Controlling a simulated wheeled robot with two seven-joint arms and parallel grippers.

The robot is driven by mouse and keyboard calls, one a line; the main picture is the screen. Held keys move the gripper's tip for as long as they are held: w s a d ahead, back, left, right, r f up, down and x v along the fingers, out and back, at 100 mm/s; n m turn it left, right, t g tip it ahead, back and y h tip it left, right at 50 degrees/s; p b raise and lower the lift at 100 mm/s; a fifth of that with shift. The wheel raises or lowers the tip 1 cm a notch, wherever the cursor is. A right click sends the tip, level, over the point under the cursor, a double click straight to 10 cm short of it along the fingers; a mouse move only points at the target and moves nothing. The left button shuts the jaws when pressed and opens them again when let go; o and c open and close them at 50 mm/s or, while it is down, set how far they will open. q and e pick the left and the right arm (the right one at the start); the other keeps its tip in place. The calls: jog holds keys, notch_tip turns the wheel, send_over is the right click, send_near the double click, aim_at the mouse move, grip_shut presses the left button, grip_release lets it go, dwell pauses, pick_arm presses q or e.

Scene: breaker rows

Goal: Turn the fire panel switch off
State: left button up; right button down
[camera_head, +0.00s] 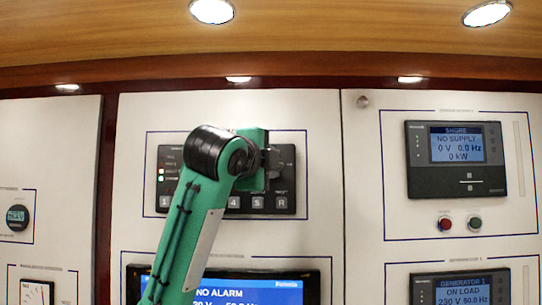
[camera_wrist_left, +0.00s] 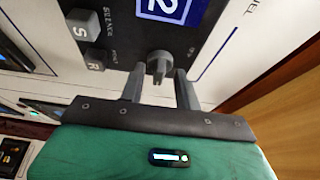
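The fire panel (camera_head: 170,158) is a dark unit on the white wall, with numbered keys and keys marked S and R; my left arm covers its middle. Its rotary switch (camera_wrist_left: 158,65) is a small grey knob in the left wrist view, near words too small to read surely. My left gripper (camera_wrist_left: 160,78) is open, its two grey fingers on either side of the knob with gaps visible; whether they touch it I cannot tell. In the head view my left gripper (camera_head: 273,166) is in front of the panel's right half and the switch is hidden. My right gripper is not in view.
Below the fire panel is a blue "NO ALARM" display (camera_head: 290,290), partly behind my arm. To the right are a shore supply unit (camera_head: 457,185) with a red button (camera_head: 445,223) and a green button (camera_head: 475,223), and a generator display (camera_head: 460,292). A wooden ceiling overhangs above.

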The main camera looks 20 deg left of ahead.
pick_arm(q)
jog(key=shift+w+f, duration=0.1)
jog(key=shift+w, duration=0.15)
jog(key=shift+s, duration=0.15)
grip_shut()
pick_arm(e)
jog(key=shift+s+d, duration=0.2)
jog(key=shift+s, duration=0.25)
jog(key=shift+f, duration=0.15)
pick_arm(q)
jog(key=n+t+y+b, duration=0.1)
jog(key=n+y+b, duration=0.1)
jog(key=n+b, duration=0.2)
jog(key=n+t+y+b, duration=0.1)
jog(key=n+y+b, duration=0.2)
jog(key=n, duration=0.7)
jog(key=d+n+t+y+b, duration=0.1)
jog(key=n+y+b, duration=0.1)
jog(key=n+b, duration=0.5)
jog(key=shift+f+n+t+y, duration=0.3)
jog(key=shift+f+n+t, duration=0.1)
jog(key=shift+n, duration=0.1)
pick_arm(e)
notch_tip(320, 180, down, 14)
pick_arm(q)
jog(key=shift+r+n, duration=0.1)
jog(key=shift+n, duration=0.2)
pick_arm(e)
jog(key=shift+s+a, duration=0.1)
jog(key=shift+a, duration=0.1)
